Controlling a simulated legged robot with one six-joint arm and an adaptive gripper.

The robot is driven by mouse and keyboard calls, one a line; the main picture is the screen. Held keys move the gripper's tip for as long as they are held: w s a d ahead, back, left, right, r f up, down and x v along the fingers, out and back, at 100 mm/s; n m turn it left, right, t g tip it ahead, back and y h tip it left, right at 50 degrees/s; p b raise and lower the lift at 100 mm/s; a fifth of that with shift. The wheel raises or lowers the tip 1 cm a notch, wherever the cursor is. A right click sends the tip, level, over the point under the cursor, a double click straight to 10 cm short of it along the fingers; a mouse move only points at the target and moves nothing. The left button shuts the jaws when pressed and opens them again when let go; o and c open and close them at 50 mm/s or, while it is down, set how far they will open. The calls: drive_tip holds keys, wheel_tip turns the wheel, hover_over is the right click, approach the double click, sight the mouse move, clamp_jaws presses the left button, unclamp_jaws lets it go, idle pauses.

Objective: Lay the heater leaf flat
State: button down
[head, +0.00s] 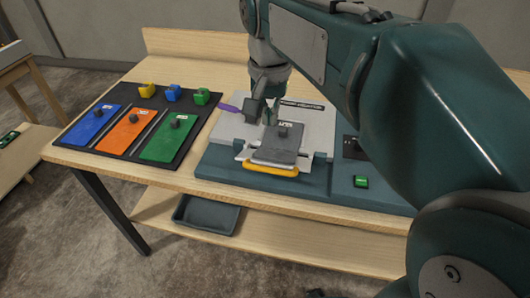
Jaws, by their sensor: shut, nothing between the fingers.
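The heater leaf appears to be the grey plate (276,150) with a dark knob, a small label and a yellow front bar (272,169). It sits on the teal console (222,165) in the head view. Its exact tilt is hard to tell from this angle. My gripper (264,118) points down just behind and left of the leaf's knob, over the pale panel (312,114). It is shut with nothing held. I cannot tell whether it touches the leaf. My arm covers the right and back part of the console.
A black board left holds blue (90,125), orange (127,130) and green (163,137) plates, with yellow, blue and green blocks behind. A purple piece (230,108) lies beside my gripper. A green button (361,182) is on the console's right. A tray (206,214) sits below.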

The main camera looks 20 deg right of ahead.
sight(269, 172)
drive_tip(key=f, duration=0.9)
drive_tip(key=w+f, duration=0.1)
drive_tip(key=f, duration=0.4)
drive_tip(key=shift+d, duration=0.2)
drive_tip(key=shift+s, duration=0.1)
drive_tip(key=shift+s+a+f+t, duration=0.15)
drive_tip(key=shift+s+f+t, duration=0.2)
drive_tip(key=shift+f, duration=0.25)
wheel_tip(269, 172, down, 7)
drive_tip(key=s+a, duration=0.1)
drive_tip(key=shift+s+t+h, duration=0.35)
drive_tip(key=shift+h, duration=0.05)
drive_tip(key=shift+a, duration=0.15)
drive_tip(key=shift+r, duration=0.1)
